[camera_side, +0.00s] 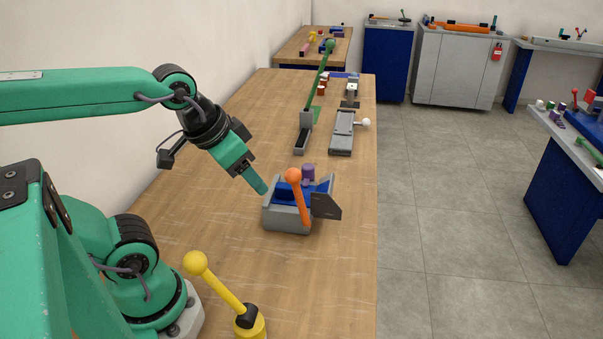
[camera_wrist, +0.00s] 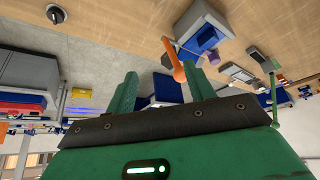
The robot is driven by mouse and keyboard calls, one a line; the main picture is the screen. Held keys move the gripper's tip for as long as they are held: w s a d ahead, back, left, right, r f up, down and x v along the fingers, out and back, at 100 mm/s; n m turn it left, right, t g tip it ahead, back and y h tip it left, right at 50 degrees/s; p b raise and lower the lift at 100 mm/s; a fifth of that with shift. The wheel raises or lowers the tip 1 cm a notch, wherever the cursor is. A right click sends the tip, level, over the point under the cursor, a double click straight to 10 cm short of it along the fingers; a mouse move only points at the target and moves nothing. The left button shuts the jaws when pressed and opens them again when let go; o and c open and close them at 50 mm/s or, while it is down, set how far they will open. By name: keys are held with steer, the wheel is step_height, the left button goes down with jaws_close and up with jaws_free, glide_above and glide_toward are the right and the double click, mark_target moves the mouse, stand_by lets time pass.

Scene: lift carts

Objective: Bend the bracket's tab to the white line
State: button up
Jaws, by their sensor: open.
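A grey fixture (camera_side: 287,219) with blue parts stands on the wooden bench. An orange lever with a ball top (camera_side: 293,176) rises at its front. A dark angular plate (camera_side: 326,206) sticks out at its right; I cannot tell whether this is the bracket or its tab. I cannot make out a white line. My gripper (camera_side: 262,188) is open, tilted down, just left of the orange lever and above the fixture's left edge. In the wrist view the fixture (camera_wrist: 192,16) lies beyond my green fingers (camera_wrist: 162,92), and the orange lever (camera_wrist: 172,54) shows beside the right finger.
A purple cylinder (camera_side: 308,172) is at the fixture's back. A yellow ball-topped lever (camera_side: 222,283) stands near my base. Farther back are a green lever (camera_side: 320,75) on a grey stand and a grey slide unit (camera_side: 342,132). Bench right of the yellow lever is clear.

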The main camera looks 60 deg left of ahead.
steer(key=m+g, duration=0.5)
steer(key=m, duration=0.5)
glide_above(293, 184)
steer(key=a, duration=0.1)
steer(key=shift+s+f, duration=0.25)
steer(key=shift+f, duration=0.05)
steer(key=shift+w+a+f+m+g, duration=0.15)
steer(key=shift+w+f+m+g, duration=0.1)
steer(key=shift+w+m, duration=0.25)
steer(key=shift+w+a+f+m+g, duration=0.15)
steer(key=shift+w+m+g, duration=0.1)
steer(key=shift+m, duration=0.35)
steer(key=shift+f, duration=0.1)
steer(key=shift+s+d+f, duration=0.1)
steer(key=shift+d+f, duration=0.05)
steer(key=shift+f, duration=3.65)
jaws_close()
